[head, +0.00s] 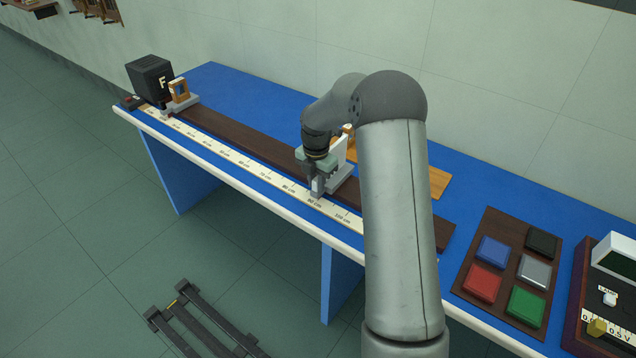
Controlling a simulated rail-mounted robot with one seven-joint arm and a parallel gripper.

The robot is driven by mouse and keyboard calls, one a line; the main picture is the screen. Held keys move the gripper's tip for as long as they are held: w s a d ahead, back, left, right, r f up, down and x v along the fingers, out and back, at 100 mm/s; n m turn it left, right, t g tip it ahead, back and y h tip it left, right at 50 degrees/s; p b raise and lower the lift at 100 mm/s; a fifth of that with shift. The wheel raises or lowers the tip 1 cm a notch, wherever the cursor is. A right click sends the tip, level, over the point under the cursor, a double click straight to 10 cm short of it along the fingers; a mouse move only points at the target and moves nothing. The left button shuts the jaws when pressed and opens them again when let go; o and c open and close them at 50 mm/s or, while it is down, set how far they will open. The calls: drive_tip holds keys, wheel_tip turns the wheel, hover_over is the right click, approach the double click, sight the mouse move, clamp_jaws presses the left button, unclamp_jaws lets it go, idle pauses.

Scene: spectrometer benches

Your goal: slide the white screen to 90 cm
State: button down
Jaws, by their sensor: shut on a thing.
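The white screen (340,151) stands upright on a grey carriage (341,178) on the dark rail, partly hidden behind my arm and gripper. My gripper (317,188) points down at the front of this carriage and is shut on its near part. The fingertips lie close to the 90 cm label (314,203) on the pale scale (242,164). The exact reading of the carriage against the scale is too small to tell. The dark rail (236,135) runs along the bench, and my arm hides part of its right portion.
A tray of coloured blocks (498,226) and a dark-based device (581,278) lie at the right.

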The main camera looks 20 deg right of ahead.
drive_tip(key=c, duration=1.3)
unclamp_jaws()
drive_tip(key=shift+r, duration=0.1)
wheel_tip(320, 180, up, 17)
drive_tip(key=shift+r+b, duration=0.15)
drive_tip(key=shift+b, duration=0.65)
